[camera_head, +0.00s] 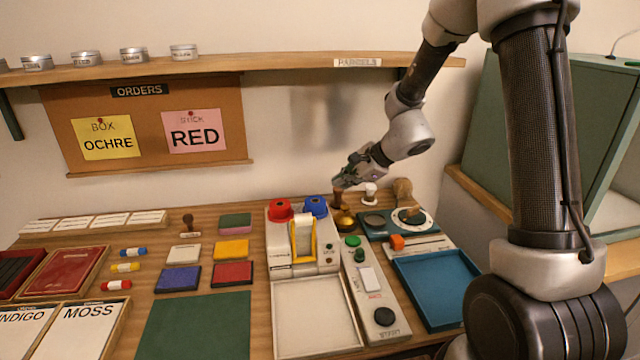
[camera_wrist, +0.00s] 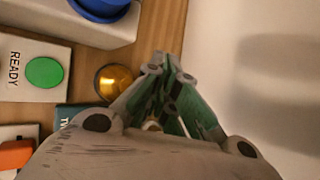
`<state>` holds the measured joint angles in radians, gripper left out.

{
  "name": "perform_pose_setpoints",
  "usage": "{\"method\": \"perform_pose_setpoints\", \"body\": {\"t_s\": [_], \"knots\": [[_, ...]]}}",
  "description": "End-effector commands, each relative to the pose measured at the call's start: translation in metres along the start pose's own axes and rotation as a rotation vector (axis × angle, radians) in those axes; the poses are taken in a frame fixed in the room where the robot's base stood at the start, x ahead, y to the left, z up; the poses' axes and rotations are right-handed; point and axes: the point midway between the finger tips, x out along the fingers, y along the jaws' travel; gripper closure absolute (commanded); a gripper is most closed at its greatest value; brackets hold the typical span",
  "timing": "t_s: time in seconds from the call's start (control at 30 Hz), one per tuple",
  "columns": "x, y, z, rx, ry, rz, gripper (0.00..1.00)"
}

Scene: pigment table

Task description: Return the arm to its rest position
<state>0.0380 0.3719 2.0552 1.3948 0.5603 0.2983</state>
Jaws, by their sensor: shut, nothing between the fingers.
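My gripper (camera_head: 342,184) is shut and empty. A round brass piece (camera_wrist: 114,81) shows beside the fingers there. My arm reaches in from the right of the head view, bent at the elbow and angled down to the left.
A shelf (camera_head: 250,69) with several tins runs along the wall above. A machine with red and blue knobs (camera_head: 316,206), a blue tray (camera_head: 436,286) and a white tray (camera_head: 315,318) stand below. A green panel (camera_head: 500,130) is at right. The green mat (camera_head: 196,325) is bare.

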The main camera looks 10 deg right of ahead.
Motion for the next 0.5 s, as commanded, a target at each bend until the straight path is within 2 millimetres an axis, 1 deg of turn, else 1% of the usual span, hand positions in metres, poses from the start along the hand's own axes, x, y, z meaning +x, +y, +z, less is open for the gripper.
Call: {"method": "perform_pose_setpoints", "body": {"t_s": [0.07,0.1,0.17,0.2,0.27,0.3,0.37,0.4,0.47,0.5], "knots": [[-0.004,0.023,-0.002,-0.094,-0.021,0.072,1.0],[-0.008,0.039,-0.003,-0.154,-0.035,0.122,1.0],[-0.023,0.06,-0.002,-0.267,-0.059,0.192,1.0],[-0.037,0.074,0.0,-0.353,-0.075,0.239,1.0],[-0.063,0.091,0.002,-0.485,-0.097,0.304,1.0],[-0.082,0.102,0.004,-0.576,-0.108,0.346,1.0],[-0.11,0.116,0.004,-0.702,-0.118,0.403,1.0],[-0.129,0.125,0.004,-0.782,-0.122,0.441,1.0],[-0.158,0.137,0.003,-0.902,-0.12,0.493,1.0],[-0.178,0.144,0.001,-0.979,-0.114,0.528,1.0]]}}
